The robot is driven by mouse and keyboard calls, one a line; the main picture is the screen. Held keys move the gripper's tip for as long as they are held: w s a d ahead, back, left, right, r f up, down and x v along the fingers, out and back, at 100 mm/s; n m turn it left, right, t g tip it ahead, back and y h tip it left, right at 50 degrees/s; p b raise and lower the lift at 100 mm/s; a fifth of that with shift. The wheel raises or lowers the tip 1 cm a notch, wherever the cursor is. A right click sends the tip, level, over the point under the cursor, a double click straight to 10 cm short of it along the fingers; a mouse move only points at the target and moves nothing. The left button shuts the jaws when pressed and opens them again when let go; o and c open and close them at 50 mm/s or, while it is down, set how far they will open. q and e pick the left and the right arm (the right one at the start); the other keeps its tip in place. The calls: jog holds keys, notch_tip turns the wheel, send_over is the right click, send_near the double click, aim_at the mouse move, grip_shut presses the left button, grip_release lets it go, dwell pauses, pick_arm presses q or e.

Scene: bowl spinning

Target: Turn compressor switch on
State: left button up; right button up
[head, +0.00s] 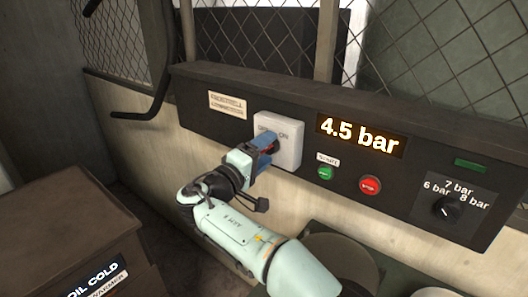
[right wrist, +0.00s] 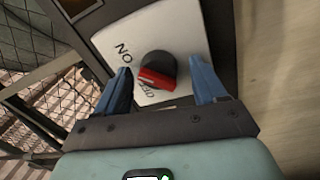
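The compressor switch is a black rotary knob with a red marked part (right wrist: 157,76) on a white plate (right wrist: 105,40). In the head view the white switch plate (head: 291,150) sits on the dark control panel, and the knob is mostly hidden behind my right gripper (head: 268,143). In the right wrist view the two blue fingers of my right gripper (right wrist: 162,78) stand apart on either side of the knob, with gaps visible on both sides. "ON" lettering shows on the plate; other lettering beside the knob is partly hidden. My left gripper is not in view.
The control panel (head: 210,122) also carries a "4.5 bar" display (head: 360,135), a green button (head: 325,173), a red button (head: 370,185) and a pressure selector dial (head: 447,207). A brown cabinet (head: 60,225) stands at lower left. Wire mesh rises behind the panel.

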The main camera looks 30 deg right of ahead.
jog(key=v, duration=1.3)
jog(key=shift+a, duration=0.25)
